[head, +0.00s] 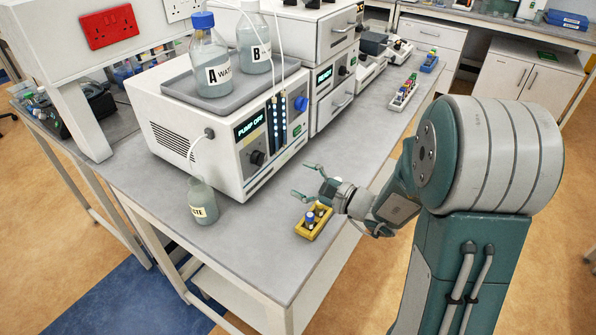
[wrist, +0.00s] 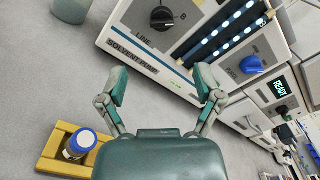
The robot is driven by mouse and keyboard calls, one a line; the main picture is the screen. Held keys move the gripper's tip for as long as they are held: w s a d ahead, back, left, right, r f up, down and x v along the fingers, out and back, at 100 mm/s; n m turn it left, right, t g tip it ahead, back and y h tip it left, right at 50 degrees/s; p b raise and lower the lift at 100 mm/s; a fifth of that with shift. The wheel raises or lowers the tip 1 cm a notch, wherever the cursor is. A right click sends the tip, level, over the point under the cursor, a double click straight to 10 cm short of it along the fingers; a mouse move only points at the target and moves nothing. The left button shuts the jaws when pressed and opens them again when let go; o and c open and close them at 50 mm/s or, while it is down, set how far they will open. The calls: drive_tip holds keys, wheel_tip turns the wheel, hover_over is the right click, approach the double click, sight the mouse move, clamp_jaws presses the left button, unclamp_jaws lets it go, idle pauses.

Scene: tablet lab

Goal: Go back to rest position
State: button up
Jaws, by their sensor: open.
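My gripper (head: 302,181) is open and empty above the grey bench, in front of the pump. Its two fingers are spread apart in the wrist view (wrist: 162,88), with nothing between them. A yellow rack (head: 313,228) stands on the bench just below my gripper, near the front edge. It holds a blue-capped vial (head: 310,217). In the wrist view the yellow rack (wrist: 62,135) is at the lower left, partly hidden by my gripper's body, with the blue-capped vial (wrist: 79,145) in it.
The solvent pump (head: 222,145), reading PUMP OFF, carries bottles A (head: 211,62) and B (head: 254,45) on a tray. A waste bottle (head: 202,203) stands left of the rack. More vial racks (head: 404,93) lie farther along the bench. Bare bench (head: 255,245) lies in front.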

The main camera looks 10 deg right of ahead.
drive_tip(key=s+a+r+n+g+h, duration=0.1)
drive_tip(key=s+a+r+n+g, duration=0.1)
drive_tip(key=s+a+n+g, duration=0.35)
drive_tip(key=s+a+r+n+g, duration=0.1)
drive_tip(key=s+a+n+g, duration=0.1)
drive_tip(key=s+n+g, duration=0.55)
drive_tip(key=s+d+r+n+t+h, duration=0.4)
drive_tip(key=s+d+n+t+h, duration=0.1)
drive_tip(key=s+d+h, duration=0.5)
drive_tip(key=shift+d+r+t+h, duration=0.3)
drive_tip(key=shift+t+h, duration=0.1)
drive_tip(key=shift+h, duration=0.5)
idle(0.5)
